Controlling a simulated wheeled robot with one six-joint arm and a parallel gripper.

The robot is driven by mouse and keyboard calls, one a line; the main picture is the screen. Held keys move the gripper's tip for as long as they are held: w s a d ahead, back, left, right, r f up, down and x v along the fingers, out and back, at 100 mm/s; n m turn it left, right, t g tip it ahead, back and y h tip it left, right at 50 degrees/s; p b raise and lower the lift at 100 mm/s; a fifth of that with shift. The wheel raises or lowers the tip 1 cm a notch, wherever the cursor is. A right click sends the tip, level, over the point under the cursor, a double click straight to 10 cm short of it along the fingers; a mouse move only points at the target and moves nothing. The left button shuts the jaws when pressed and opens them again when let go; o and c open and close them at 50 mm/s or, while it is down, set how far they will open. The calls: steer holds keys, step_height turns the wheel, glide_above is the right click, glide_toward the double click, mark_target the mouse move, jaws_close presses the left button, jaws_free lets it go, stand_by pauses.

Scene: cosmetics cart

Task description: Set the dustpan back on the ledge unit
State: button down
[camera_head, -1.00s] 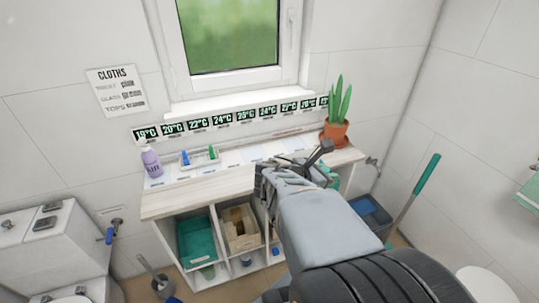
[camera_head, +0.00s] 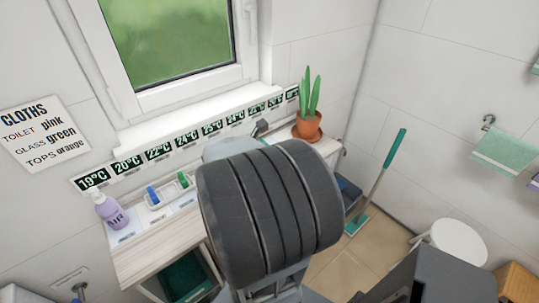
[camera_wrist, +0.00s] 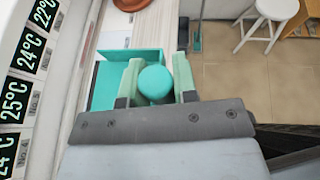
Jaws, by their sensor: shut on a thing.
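The teal dustpan (camera_wrist: 110,72) shows in the wrist view. My gripper (camera_wrist: 156,82) is shut on the dustpan, with its pale green jaws on either side of the round teal handle. The ledge unit (camera_head: 143,257) is a pale wooden unit under the window. Its pale top (camera_wrist: 150,28) also shows behind the dustpan in the wrist view. The dustpan is over or at the unit's top; I cannot tell whether they touch. In the head view my arm hides the gripper, the dustpan and the middle of the unit.
A purple bottle (camera_head: 111,213) and a small tray with blue and green items (camera_head: 167,191) stand on the left of the top. A potted plant (camera_head: 307,125) stands at the right end. A teal-handled broom (camera_head: 382,180) leans right. A white stool (camera_head: 455,243) stands beyond.

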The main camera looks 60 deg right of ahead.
steer(key=d, duration=0.1)
steer(key=w+d+f, duration=0.1)
steer(key=d, duration=0.1)
steer(key=d+f, duration=0.1)
steer(key=shift+w+d+f, duration=0.25)
steer(key=w+d+f, duration=0.1)
steer(key=d+f, duration=0.4)
steer(key=f, duration=0.4)
steer(key=shift+w, duration=0.35)
steer(key=shift+f+b, duration=0.15)
steer(key=shift+b, duration=0.15)
steer(key=c, duration=0.9)
jaws_free()
steer(key=shift+a, duration=0.1)
